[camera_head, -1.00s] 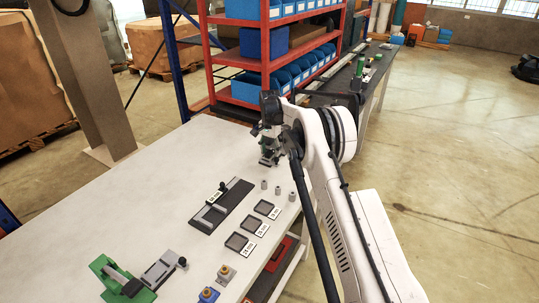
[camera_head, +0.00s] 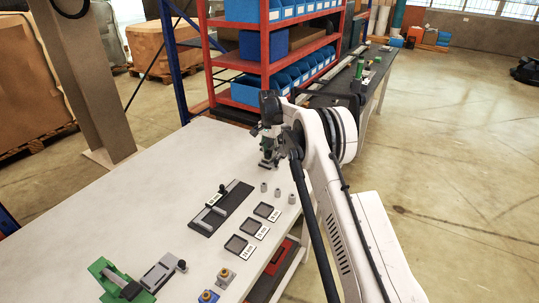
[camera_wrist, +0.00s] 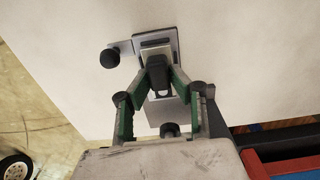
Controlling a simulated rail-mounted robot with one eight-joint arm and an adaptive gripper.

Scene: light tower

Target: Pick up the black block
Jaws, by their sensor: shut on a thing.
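My gripper (camera_head: 268,160) is over the far part of the white table (camera_head: 120,225). In the wrist view, its green-sided fingers (camera_wrist: 158,80) are closed on a black block (camera_wrist: 159,72), which sits between the fingertips. Beyond the block is a grey and dark plate-like piece (camera_wrist: 155,36) with a round black knob (camera_wrist: 110,58) at its left. In the head view the block is too small to make out apart from the gripper. I cannot tell whether it touches the surface below.
A dark slide fixture (camera_head: 220,207), several grey pegs (camera_head: 278,192) and labelled square trays (camera_head: 236,244) lie nearer. A green clamp (camera_head: 115,278) is at the front left. A red shelf rack (camera_head: 265,65) with blue bins stands behind. The table's left part is clear.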

